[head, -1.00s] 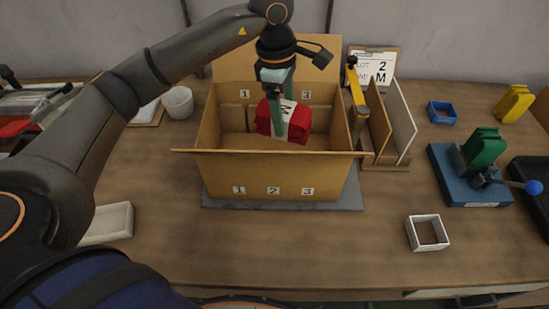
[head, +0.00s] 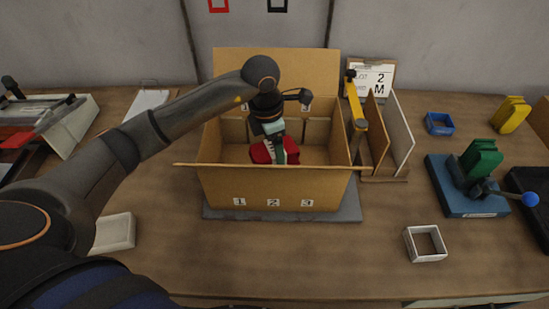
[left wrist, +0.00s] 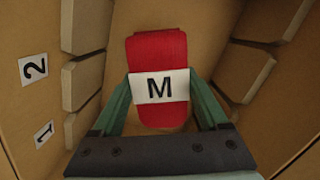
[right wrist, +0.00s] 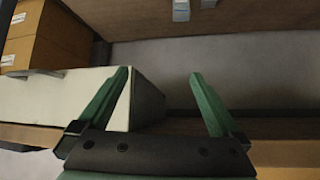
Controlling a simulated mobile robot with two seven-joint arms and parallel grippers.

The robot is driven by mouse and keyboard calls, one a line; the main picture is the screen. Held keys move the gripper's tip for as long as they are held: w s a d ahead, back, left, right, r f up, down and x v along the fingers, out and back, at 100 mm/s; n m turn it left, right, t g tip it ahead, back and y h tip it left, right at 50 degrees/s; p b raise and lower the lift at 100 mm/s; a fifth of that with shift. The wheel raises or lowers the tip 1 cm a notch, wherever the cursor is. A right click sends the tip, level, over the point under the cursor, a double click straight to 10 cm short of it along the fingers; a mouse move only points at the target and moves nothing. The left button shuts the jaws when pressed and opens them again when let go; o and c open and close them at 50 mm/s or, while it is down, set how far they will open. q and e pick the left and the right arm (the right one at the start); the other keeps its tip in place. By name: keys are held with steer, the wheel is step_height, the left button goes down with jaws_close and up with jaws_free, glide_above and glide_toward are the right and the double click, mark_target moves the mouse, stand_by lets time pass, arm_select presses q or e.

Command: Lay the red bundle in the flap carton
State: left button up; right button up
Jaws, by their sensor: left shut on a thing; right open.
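The red bundle (head: 262,153) with a white band is down inside the open flap carton (head: 270,182). In the left wrist view the bundle (left wrist: 158,55) shows its band marked M, between my green fingers. My left gripper (head: 276,146) reaches down into the carton and is shut on the bundle. Whether the bundle touches the carton floor, I cannot tell. The carton has numbered slots 1, 2, 3 on its front and low dividers along its walls. My right gripper (right wrist: 160,95) is open and empty, away from the carton; it is not in the head view.
Upright boards (head: 397,135) and a yellow-topped post (head: 356,105) stand close to the carton's right side. A white square frame (head: 425,243) and a blue fixture with a green form (head: 480,160) sit further right. The table's front middle is clear.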

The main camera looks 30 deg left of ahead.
mark_target(268, 149)
arm_select(q)
steer(key=shift+f, duration=1.85)
steer(key=shift+f, duration=0.1)
steer(key=o, duration=1.5)
steer(key=r, duration=0.8)
steer(key=s+a+r, duration=0.1)
steer(key=r, duration=0.3)
steer(key=shift+s+r+b, duration=0.1)
steer(key=shift+b, duration=0.25)
